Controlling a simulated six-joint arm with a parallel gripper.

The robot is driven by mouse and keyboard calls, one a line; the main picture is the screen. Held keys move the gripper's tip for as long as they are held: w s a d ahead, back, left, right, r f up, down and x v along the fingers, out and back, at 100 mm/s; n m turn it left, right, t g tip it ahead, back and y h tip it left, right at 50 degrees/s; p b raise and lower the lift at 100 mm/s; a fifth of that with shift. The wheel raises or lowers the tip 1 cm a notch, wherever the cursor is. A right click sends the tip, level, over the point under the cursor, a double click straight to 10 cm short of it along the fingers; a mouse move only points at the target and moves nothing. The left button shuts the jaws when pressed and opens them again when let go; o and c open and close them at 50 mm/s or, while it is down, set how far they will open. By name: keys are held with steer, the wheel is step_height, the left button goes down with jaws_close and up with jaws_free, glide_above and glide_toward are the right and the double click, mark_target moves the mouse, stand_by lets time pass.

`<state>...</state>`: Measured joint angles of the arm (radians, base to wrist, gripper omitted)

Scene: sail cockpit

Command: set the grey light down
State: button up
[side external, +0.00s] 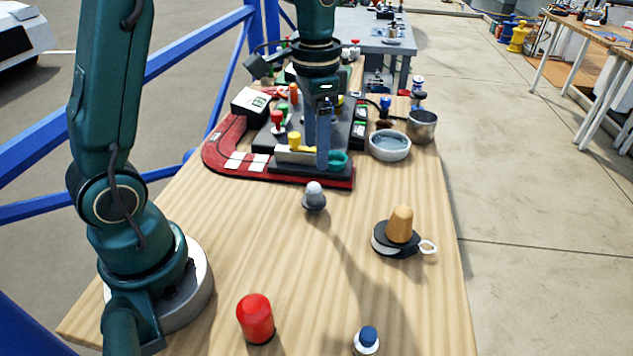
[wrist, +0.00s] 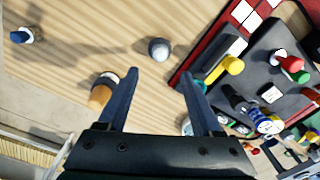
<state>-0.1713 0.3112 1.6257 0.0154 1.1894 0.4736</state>
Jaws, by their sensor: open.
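The grey light (side external: 314,197), a small grey base with a pale domed top, stands upright on the bare wooden table in front of the red-edged console. It also shows in the wrist view (wrist: 159,49), just beyond the gap between my fingertips. The light is apart from both fingers.
The console (side external: 340,178) carries coloured knobs and a yellow-topped lever (side external: 294,142). A grey bowl (side external: 390,146) and metal cup (side external: 421,126) stand right of it. A tan peg on a dark base (side external: 400,226), a red cylinder (side external: 255,319) and a blue-capped piece (side external: 367,340) stand nearer. The table between is clear.

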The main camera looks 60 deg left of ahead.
steer(key=s+d+r+n+t, duration=0.1)
steer(key=s+d+r+t, duration=0.15)
steer(key=s+r, duration=0.35)
steer(key=s+d+f+n+t, duration=0.1)
steer(key=s+d+n+t, duration=0.1)
steer(key=s, duration=0.4)
steer(key=shift+d+f, duration=0.3)
steer(key=shift+f, duration=0.1)
steer(key=shift+o, duration=0.4)
steer(key=shift+s+d+f+n+t, duration=0.1)
steer(key=shift+s+f+n+t, duration=0.25)
steer(key=shift+s+t, duration=0.1)
